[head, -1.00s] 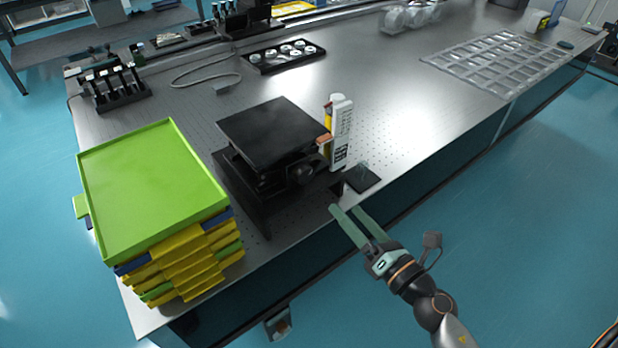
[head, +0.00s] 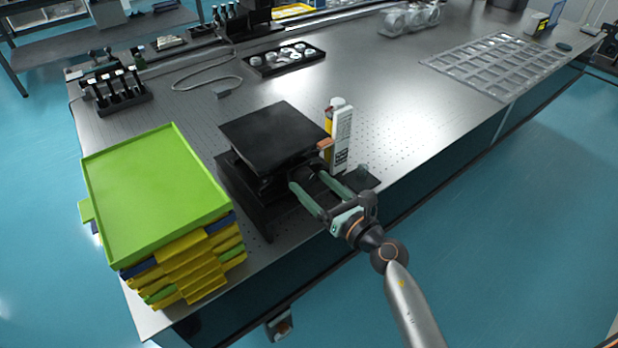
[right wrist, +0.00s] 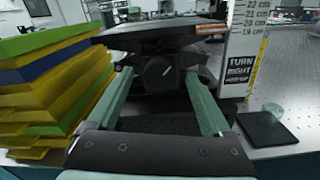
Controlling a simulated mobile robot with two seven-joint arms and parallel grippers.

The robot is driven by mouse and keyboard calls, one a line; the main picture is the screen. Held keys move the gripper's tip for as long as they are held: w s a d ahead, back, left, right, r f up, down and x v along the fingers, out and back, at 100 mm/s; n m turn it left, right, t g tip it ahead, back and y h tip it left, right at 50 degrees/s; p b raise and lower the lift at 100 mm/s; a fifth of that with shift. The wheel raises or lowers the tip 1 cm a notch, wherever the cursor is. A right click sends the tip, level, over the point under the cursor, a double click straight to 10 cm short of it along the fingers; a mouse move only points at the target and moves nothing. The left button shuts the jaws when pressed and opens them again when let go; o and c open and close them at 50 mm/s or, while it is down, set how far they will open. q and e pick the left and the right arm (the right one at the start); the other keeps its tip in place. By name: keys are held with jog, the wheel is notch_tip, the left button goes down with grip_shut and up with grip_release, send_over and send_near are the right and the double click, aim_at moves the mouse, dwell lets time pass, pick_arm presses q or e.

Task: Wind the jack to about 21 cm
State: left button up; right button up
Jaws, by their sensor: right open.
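The black lab jack (head: 272,137) stands on the optical table, its flat top plate raised above its base. Its dark round knob (right wrist: 159,73) faces me in the right wrist view. My right gripper (head: 308,186) is open at the front of the jack, its two green fingers on either side of the knob, with a gap to each; I cannot tell whether the tips reach it. A white height scale (head: 341,136) stands upright at the jack's right; in the right wrist view it shows marks from 19 to 22 cm and "TURN RIGHT". An orange pointer (head: 325,143) sits beside it. My left gripper is not in view.
A stack of yellow, blue and green trays (head: 155,195) stands close left of the jack. A small dark pad (head: 362,179) lies right of the gripper. Behind are a black tray of round parts (head: 274,60) and a clear grid tray (head: 495,66).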

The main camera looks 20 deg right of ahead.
jog(key=shift+x, duration=1)
grip_shut()
